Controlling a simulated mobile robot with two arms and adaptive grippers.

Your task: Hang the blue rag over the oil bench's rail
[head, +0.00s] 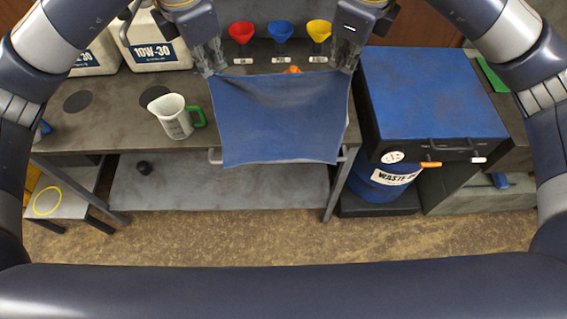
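The blue rag (280,122) is spread out between my two grippers, its far corners at their fingertips. My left gripper (211,68) is shut on the upper left corner, and my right gripper (347,66) is shut on the upper right corner. The rag covers part of the oil bench (95,125) top and the middle of the rail. The bench's rail (213,157) shows only at its ends, either side of the rag. The rag's near edge reaches slightly past the rail in the picture. Whether the cloth touches the rail is hard to tell.
A measuring jug (172,118) with a green handle stands left of the rag. Red (241,32), blue (280,31) and yellow (319,30) funnels are behind it. White oil jugs (155,42) stand back left. A blue-topped cabinet (425,90) and waste drum (380,185) are right.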

